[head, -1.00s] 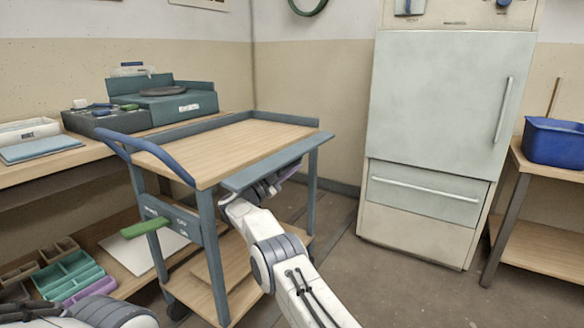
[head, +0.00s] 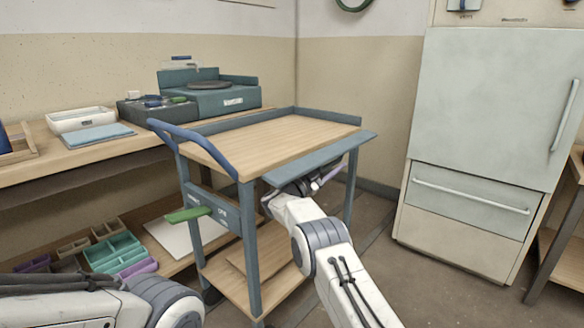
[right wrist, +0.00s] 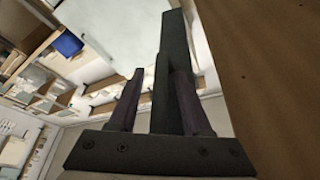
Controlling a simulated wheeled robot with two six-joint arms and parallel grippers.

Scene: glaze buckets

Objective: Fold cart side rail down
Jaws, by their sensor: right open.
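The cart stands in the middle of the head view, with a wooden top (head: 270,140) and a blue push handle (head: 195,145). Its near side rail (head: 320,158), a blue-grey strip, lies tilted outward along the top's near edge. Rails on the far edges stand up. My right gripper (head: 318,184) is just under the near rail, partly hidden by it and by my arm. In the right wrist view, the open fingers (right wrist: 158,95) have a dark bar (right wrist: 176,60), apparently the rail, between them; contact cannot be told. My left arm shows at lower left, its gripper out of view.
A workbench (head: 80,155) with trays runs along the left wall. A pale cabinet (head: 490,120) stands right of the cart. Floor (head: 400,270) is clear between cart and cabinet.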

